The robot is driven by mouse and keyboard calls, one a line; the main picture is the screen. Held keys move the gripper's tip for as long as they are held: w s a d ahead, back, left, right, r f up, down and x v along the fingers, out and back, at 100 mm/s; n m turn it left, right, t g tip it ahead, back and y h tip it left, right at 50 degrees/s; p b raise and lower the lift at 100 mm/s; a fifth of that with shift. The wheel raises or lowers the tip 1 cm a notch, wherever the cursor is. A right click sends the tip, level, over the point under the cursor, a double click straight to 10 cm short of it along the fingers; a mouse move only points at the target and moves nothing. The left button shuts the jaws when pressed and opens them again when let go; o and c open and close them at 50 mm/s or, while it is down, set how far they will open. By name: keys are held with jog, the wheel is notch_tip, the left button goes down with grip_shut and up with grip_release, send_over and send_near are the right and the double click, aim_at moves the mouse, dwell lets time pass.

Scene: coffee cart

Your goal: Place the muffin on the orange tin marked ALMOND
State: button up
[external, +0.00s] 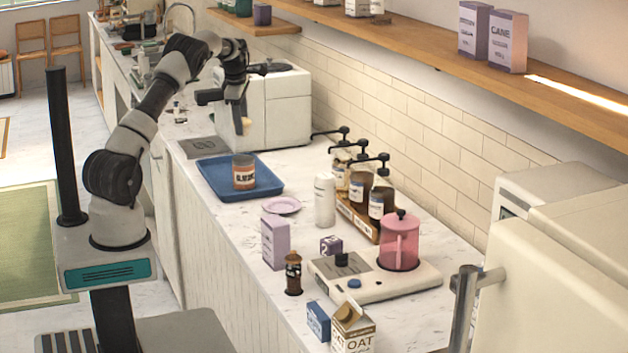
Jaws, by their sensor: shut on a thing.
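The orange tin (244,183) with a white label stands upright on a blue tray (213,179) on the counter. Its lettering is too small to read with certainty. My gripper (240,117) is shut on a small pale tan thing, which looks like the muffin (245,126). It holds it in the air, above the tin in the picture, with a clear gap between them. The fingers hide much of the muffin, and its exact depth relative to the tin cannot be told.
A white machine (286,108) stands close behind my gripper. A lilac saucer (283,205), a white bottle (325,200) and pump bottles (358,187) stand nearer the camera. A pink press (400,244) sits on a scale-like base. A shelf (440,50) runs along the wall.

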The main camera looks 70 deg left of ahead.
notch_tip(320, 180, down, 7)
jog(key=shift+f, duration=0.2)
dwell(0.3)
jog(key=shift+f, duration=0.15)
jog(key=o, duration=1.1)
jog(key=shift+r, duration=0.3)
jog(key=v, duration=1.1)
jog(key=shift+d+r, duration=0.15)
jog(key=shift+r, duration=0.2)
